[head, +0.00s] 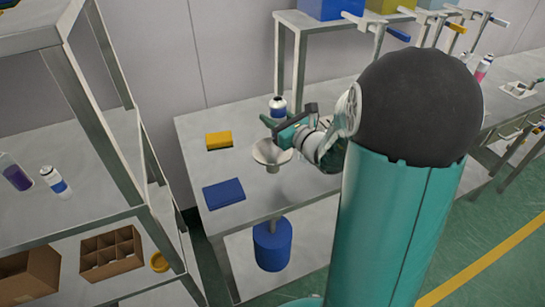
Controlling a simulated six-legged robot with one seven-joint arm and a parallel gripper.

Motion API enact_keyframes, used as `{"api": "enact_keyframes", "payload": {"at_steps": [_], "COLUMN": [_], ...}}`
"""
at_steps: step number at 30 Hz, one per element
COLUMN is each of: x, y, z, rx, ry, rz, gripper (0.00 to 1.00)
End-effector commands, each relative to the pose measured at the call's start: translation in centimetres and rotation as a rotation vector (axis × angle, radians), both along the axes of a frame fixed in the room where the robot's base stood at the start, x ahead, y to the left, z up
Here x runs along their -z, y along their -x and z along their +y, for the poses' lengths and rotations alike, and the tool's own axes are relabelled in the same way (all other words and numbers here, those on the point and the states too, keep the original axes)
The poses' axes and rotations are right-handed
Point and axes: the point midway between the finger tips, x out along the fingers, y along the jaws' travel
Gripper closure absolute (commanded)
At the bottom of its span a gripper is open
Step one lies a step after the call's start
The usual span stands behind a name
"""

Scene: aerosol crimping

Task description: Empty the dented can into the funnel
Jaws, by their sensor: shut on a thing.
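The funnel (260,155) is pale and wide-mouthed, set at the front edge of the bench with its stem pointing down. My gripper (278,126) is just above and behind the funnel's mouth, its teal fingers around the lower part of a can. The can (278,104) is white and dark blue and looks roughly upright. The fingers hide its lower end, and no dent can be made out at this size. A blue drum (272,246) is below the funnel, under the bench top.
A yellow sponge (218,140) and a blue cloth (223,194) lie on the bench (190,128), left of the funnel. A shelf rack on the left holds a purple bottle (16,176), a white-and-blue can (55,181) and a divided cardboard box (111,252). A raised shelf stands behind.

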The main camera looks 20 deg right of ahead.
Motion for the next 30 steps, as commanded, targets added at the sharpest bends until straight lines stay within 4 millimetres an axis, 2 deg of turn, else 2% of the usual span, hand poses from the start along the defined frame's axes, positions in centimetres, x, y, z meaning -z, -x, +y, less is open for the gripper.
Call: {"api": "enact_keyframes", "payload": {"at_steps": [19, 30], "x": [-4.5, -5.0], "y": [0.0, 0.0], "z": [0.0, 0.0], "rx": [0.0, 0.0], "ry": [0.003, 0.002], "rz": [-0.003, -0.001], "gripper": [0.87, 0.87]}}
